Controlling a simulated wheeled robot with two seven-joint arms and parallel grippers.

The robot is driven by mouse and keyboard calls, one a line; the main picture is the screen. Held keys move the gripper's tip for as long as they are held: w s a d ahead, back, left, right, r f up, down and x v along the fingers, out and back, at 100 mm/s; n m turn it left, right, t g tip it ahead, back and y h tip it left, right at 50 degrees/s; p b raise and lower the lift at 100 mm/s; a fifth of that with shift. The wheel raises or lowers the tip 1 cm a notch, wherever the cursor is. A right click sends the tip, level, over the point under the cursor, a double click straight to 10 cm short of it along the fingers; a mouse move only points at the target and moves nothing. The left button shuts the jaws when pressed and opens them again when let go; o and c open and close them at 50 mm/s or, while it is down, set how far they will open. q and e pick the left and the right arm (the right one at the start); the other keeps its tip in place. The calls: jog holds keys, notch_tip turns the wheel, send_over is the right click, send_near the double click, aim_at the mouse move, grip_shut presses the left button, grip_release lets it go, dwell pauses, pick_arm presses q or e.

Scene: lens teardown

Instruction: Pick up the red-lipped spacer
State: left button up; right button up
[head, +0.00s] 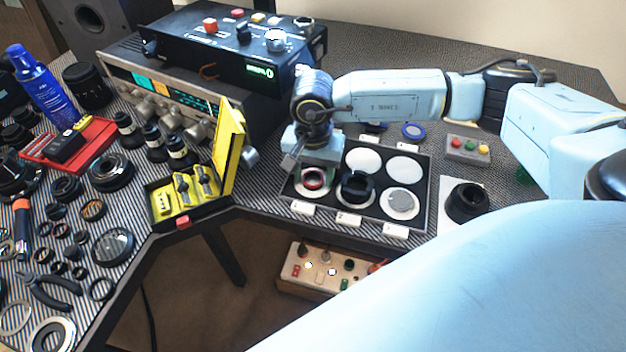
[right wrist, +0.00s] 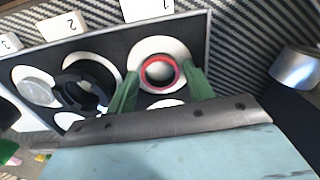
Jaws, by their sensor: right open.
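The red-lipped spacer (head: 313,181) is a short ring with a red rim. It sits on a white disc at the front left of the black tray (head: 420,219). In the right wrist view the spacer (right wrist: 158,71) lies between the two green fingers, with the white disc around it. My right gripper (right wrist: 161,82) is open and empty, pointing down over the spacer. In the head view the right gripper (head: 299,163) is just above and behind the spacer, and its fingertips are partly hard to make out. I cannot tell whether the fingers touch the spacer. My left gripper is not in view.
A black ring (head: 356,187) sits on the neighbouring disc, and a grey disc (head: 401,202) lies to its right. White numbered labels (head: 348,218) line the tray front. A yellow case (head: 190,196) stands open at left. A button box (head: 467,150) is at right.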

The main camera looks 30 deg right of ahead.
jog(key=shift+c, duration=0.3)
jog(key=c, duration=0.7)
